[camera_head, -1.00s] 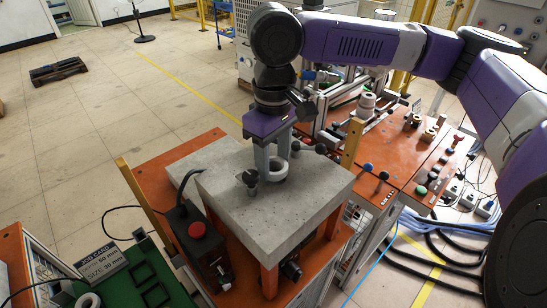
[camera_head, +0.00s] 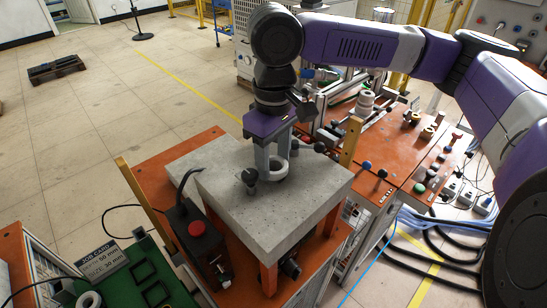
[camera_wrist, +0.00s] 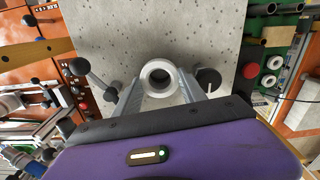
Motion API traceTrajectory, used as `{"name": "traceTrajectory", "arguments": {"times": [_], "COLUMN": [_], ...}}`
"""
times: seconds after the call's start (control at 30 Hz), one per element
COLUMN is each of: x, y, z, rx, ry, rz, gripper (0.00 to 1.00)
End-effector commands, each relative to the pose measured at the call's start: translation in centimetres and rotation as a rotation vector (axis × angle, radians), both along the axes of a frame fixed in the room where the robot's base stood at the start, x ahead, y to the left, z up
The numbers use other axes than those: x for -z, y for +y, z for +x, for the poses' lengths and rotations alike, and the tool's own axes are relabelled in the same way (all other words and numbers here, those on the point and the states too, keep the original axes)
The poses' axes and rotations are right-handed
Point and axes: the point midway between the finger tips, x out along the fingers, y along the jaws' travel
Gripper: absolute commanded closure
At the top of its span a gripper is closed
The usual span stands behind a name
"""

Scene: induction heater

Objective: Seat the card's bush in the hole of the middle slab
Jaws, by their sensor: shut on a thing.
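A white ring-shaped bush (camera_head: 278,168) is between the fingers of my gripper (camera_head: 272,160), which is shut on it. The bush is over the top of the grey speckled slab (camera_head: 215,180). In the wrist view the bush (camera_wrist: 158,77) shows end-on with a dark bore, and my gripper's fingers (camera_wrist: 160,92) are on either side of it. The slab (camera_wrist: 150,28) fills the upper middle there. The slab's hole is hidden by the bush and fingers; I cannot tell whether the bush is in it. The job card (camera_head: 103,260) is at the lower left; "SIZE 30 mm" is readable.
Black-knobbed posts (camera_head: 250,177) stand on the slab close to my gripper. A control box with a red button (camera_head: 196,229) is at the slab's left. A green tray (camera_head: 150,272) at the lower left holds a white ring (camera_head: 88,300). An orange bench (camera_head: 400,165) with fittings lies to the right.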

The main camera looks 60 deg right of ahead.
Motion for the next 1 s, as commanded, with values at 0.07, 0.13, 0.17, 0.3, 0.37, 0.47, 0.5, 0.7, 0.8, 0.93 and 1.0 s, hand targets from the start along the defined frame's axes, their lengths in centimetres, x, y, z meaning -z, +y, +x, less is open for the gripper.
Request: {"name": "traceTrajectory", "arguments": {"times": [0.07,0.13,0.17,0.3,0.37,0.47,0.5,0.7,0.8,0.93,1.0], "x": [0.0,0.1,0.2,0.5,0.7,1.0,1.1,1.6,1.5,1.5,1.5], "y": [0.0,0.0,0.0,0.0,0.0,0.0,0.0,0.0,0.0,0.0,0.0], "z": [0.0,0.0,0.0,0.0,0.0,0.0,0.0,0.0,0.0,0.0,0.0], "rx": [0.0,0.0,0.0,0.0,0.0,0.0,0.0,0.0,0.0,0.0,0.0], "ry": [0.0,0.0,0.0,0.0,0.0,0.001,0.001,0.0,0.0,0.0,0.0], "rz": [0.0,0.0,0.0,0.0,0.001,0.001,0.001,0.0,0.0,0.0,0.0], "gripper": [0.98,0.98,0.98,0.98,0.98,0.98,0.98,0.98,0.98,0.48,0.34]}}
